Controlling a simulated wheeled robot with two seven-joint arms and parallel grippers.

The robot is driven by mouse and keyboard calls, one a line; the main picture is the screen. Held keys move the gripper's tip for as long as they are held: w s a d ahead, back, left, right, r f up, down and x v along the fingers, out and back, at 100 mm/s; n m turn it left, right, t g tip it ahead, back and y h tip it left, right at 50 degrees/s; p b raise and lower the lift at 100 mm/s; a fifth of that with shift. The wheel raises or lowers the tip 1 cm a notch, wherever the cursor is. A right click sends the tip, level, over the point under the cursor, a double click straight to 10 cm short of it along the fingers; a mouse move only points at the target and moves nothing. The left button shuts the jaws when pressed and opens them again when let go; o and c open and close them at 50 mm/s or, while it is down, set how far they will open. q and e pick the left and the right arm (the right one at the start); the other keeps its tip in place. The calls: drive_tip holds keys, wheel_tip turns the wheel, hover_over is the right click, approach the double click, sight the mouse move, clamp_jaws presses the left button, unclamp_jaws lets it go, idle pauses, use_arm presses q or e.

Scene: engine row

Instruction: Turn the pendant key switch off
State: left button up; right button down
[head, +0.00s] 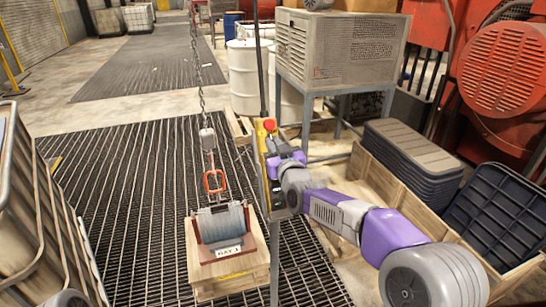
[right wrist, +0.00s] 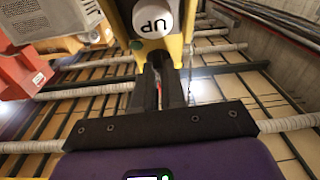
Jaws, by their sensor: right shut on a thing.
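The yellow pendant (head: 261,133) hangs upright in the middle of the head view, with a red button near its top. In the right wrist view the pendant (right wrist: 122,20) is close up, and its white UP button (right wrist: 153,18) appears upside down. My right gripper (right wrist: 161,75) is at the pendant's face, its two dark fingers close together beyond that button. It is shut on the key switch, which the fingers almost wholly hide, so its turn angle cannot be read. In the head view my right gripper (head: 272,158) touches or nearly touches the pendant. My left gripper is not in view.
A chain hoist with a red hook (head: 214,182) hangs left of the pendant, over a load on a wooden crate (head: 230,270). A grey metal cabinet (head: 340,50) stands behind. A wooden crate of dark bins (head: 425,160) is at right. Grated floor lies left.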

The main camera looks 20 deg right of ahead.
drive_tip(key=shift+d+f+n+y+b, duration=0.1)
drive_tip(key=shift+n+y+b, duration=0.2)
drive_tip(key=shift+n, duration=0.3)
drive_tip(key=shift+d+f+n+y+b, duration=0.1)
drive_tip(key=shift+n+y+b, duration=0.1)
drive_tip(key=shift+n+y, duration=0.3)
drive_tip(key=shift+r+n, duration=0.15)
drive_tip(key=shift+n, duration=0.55)
drive_tip(key=shift+d+r+n+g+y+p, duration=0.15)
drive_tip(key=shift+n+g+y+p, duration=0.35)
drive_tip(key=shift+n+y+p, duration=0.45)
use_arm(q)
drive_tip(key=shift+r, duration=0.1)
use_arm(e)
drive_tip(key=shift+n, duration=0.65)
drive_tip(key=c, duration=1.2)
unclamp_jaws()
